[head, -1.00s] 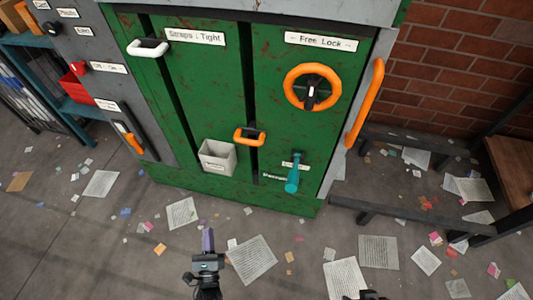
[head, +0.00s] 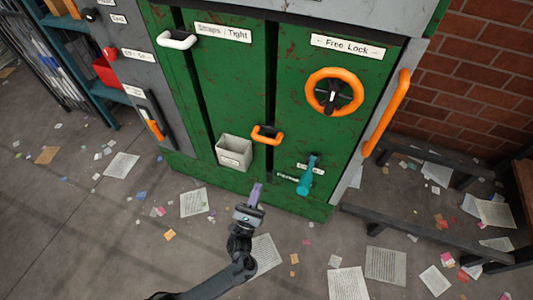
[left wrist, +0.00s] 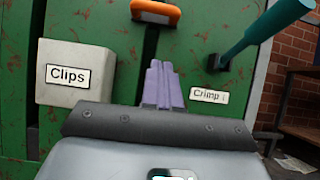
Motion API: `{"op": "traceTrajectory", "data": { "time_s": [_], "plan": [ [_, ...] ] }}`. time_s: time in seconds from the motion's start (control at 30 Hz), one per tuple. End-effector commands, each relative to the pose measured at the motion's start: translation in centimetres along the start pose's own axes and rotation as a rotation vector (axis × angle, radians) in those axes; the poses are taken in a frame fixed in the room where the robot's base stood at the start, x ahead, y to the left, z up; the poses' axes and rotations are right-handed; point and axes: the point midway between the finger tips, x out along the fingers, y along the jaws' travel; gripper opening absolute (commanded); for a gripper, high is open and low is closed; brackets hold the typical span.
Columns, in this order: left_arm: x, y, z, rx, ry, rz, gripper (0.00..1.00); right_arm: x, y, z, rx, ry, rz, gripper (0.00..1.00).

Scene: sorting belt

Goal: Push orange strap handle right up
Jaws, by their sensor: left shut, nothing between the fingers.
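The orange strap handle (head: 267,135) is a small orange grip with a dark top, low on a dark vertical slot in the green machine front (head: 230,90). It also shows at the top edge of the left wrist view (left wrist: 155,12). My left gripper (head: 255,195) has purple fingers and is shut and empty. It is below the handle and apart from it. In the left wrist view the closed fingertips (left wrist: 160,70) point up towards the handle. A white handle (head: 177,40) sits at the top of the other slot. My right gripper is not in view.
A grey "Clips" box (head: 234,152) is left of the handle; a teal lever (head: 307,176) is to its right. An orange wheel (head: 334,91) and a long orange bar (head: 387,113) are farther right. Papers litter the floor.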

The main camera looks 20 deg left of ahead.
Motion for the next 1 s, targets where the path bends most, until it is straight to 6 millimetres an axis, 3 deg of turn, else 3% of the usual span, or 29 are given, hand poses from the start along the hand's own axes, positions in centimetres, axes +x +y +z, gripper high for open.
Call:
{"op": "traceTrajectory", "data": {
  "time_s": [0.27, 0.8, 1.0],
  "plan": [
    [1.2, 0.1, 0.0, 0.000, -0.002, -0.001, 0.00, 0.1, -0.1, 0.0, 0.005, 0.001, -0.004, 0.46],
    [10.4, 0.1, 0.1, 0.000, -0.002, -0.001, 0.00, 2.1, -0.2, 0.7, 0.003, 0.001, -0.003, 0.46],
    [11.9, 0.1, 1.9, -0.001, -0.002, 0.000, 0.00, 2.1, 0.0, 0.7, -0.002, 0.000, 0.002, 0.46]
  ]
}}
